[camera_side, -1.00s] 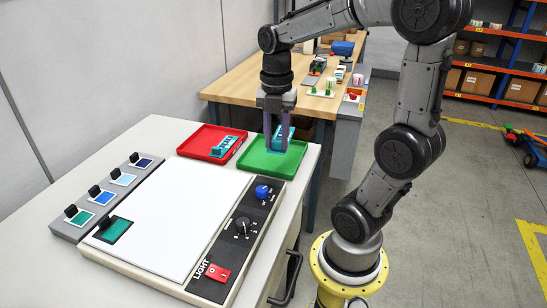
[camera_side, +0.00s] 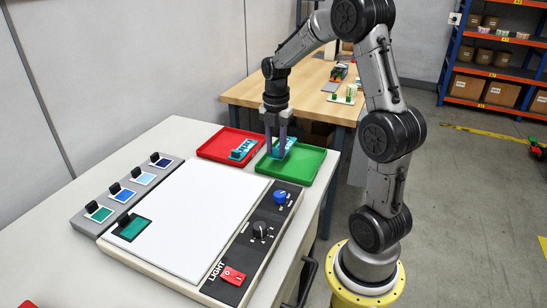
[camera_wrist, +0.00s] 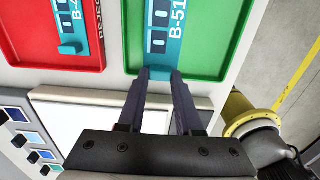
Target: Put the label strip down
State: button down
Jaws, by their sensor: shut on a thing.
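My gripper (camera_side: 276,155) is shut on the near end of a teal label strip (camera_side: 285,147). In the wrist view the fingertips (camera_wrist: 160,74) pinch the strip's end tab. The held strip (camera_wrist: 163,32) shows "B-51" and dark windows. The strip is over the left part of the green tray (camera_side: 310,167). I cannot tell whether it touches the tray floor. A second teal strip (camera_side: 242,149), marked "B-4" with the rest cut off in the wrist view (camera_wrist: 69,20), lies in the red tray (camera_side: 214,146) to the left.
A white light panel (camera_side: 200,215) with knobs and a red switch (camera_side: 232,275) lies in front of the trays. A grey rack (camera_side: 98,215) with several coloured swatches stands at its left. The green tray's right part is clear. A wooden bench (camera_side: 245,92) stands behind.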

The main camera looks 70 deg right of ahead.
aim_at(273, 154)
jog(key=shift+w+d+f, duration=0.2)
jog(key=shift+w+f, duration=0.15)
jog(key=shift+f, duration=0.15)
jog(key=shift+w+d+f, duration=0.1)
jog(key=shift+f, duration=0.8)
jog(key=shift+w+d+f, duration=0.1)
jog(key=shift+f, duration=0.8)
jog(key=shift+f, duration=0.1)
jog(key=c, duration=0.6)
grip_release()
